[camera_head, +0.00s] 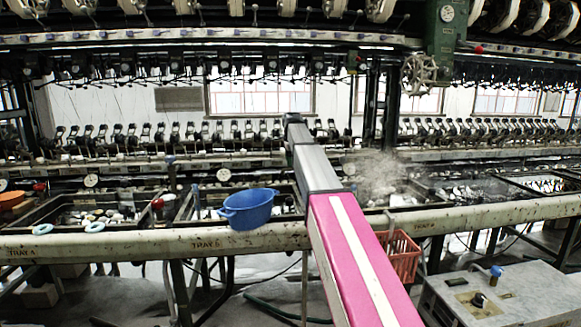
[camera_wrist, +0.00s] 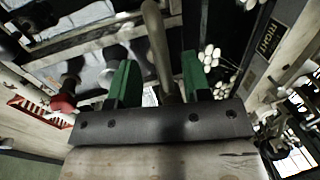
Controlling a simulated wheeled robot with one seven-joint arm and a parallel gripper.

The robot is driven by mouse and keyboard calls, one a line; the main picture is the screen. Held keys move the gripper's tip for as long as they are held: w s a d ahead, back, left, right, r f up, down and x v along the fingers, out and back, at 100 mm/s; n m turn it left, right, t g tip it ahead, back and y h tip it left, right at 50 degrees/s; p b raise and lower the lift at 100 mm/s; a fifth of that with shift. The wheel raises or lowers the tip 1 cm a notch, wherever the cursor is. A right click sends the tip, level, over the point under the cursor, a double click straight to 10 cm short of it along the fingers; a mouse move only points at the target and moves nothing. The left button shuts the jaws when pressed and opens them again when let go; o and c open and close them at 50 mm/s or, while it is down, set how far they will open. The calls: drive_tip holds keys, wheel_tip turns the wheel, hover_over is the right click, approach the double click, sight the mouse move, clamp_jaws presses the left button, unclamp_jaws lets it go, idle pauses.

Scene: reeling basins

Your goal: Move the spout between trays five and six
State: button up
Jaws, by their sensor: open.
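A beige, pipe-like spout (camera_wrist: 156,42) stands between the two green fingers of my gripper (camera_wrist: 158,78) in the wrist view. The fingers are open, with a gap on each side of it; whether either touches it I cannot tell. Its lower end is hidden behind the gripper's dark bar. In the head view my gripper is hidden behind my pink and grey arm. The tray five basin (camera_head: 205,244) has its label on the front beam, left of my arm. Another label, too small to read surely, is right of my arm, where steam rises.
A blue tub (camera_head: 248,209) sits at the front beam (camera_head: 130,243), left of my arm. A red basket (camera_head: 403,258) hangs right of it. A grey metal box (camera_head: 500,295) stands at lower right. A red knob (camera_wrist: 64,97) is left of my gripper.

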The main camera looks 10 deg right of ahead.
drive_tip(key=shift+w+f, duration=0.15)
drive_tip(key=shift+f, duration=0.55)
drive_tip(key=shift+w+f, duration=0.1)
drive_tip(key=shift+f, duration=0.6)
clamp_jaws()
